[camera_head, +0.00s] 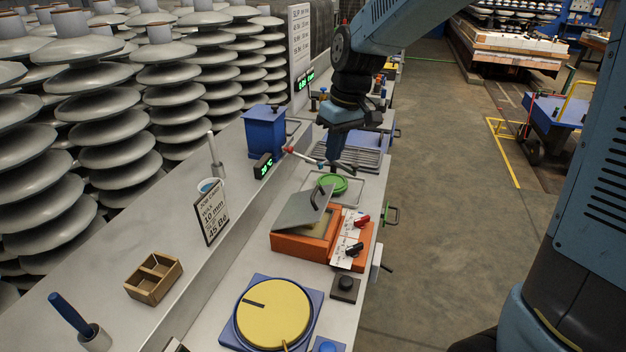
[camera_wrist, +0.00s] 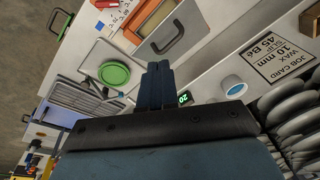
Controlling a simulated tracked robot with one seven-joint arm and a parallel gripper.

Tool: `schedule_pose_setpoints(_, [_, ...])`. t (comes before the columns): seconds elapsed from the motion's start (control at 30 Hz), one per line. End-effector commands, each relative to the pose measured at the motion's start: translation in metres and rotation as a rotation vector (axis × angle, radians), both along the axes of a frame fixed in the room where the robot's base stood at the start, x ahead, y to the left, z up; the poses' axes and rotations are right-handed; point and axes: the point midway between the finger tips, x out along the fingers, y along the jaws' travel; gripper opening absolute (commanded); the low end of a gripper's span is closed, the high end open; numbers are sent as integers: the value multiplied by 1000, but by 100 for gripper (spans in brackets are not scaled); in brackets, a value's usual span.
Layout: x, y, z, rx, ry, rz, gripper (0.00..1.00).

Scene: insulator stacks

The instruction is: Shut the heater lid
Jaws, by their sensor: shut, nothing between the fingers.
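The heater is an orange box (camera_head: 300,246) on the bench, with a grey lid (camera_head: 302,206) that has a dark handle. The lid stands tilted up, and part of the box's inside shows beside it. In the wrist view the lid (camera_wrist: 192,28) is at the top, with the orange box (camera_wrist: 143,22) behind it. My gripper (camera_head: 336,168) is beyond the heater, over the area by a green round dish (camera_head: 332,183), apart from the lid. Its fingers (camera_wrist: 156,75) are together and empty.
Red and black knobs (camera_head: 356,248) are on the heater's right side. A yellow disc (camera_head: 272,313) on a blue base stands in front. A blue box (camera_head: 265,132), a small green display (camera_head: 263,166) and a job card (camera_head: 211,214) line the left. A wire rack (camera_head: 358,158) lies beyond.

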Motion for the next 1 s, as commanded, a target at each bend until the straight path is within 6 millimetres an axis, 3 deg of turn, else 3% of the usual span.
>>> schedule_pose_setpoints(0.2, [0,44,30,-48,-61,369,0])
schedule_pose_setpoints(0.5, [-1,66,46,-83,-92,579,0])
schedule_pose_setpoints(0.67, [-1,67,33,-85,-90,583,0])
schedule_pose_setpoints(1.0, [0,72,-25,-84,-88,580,0])
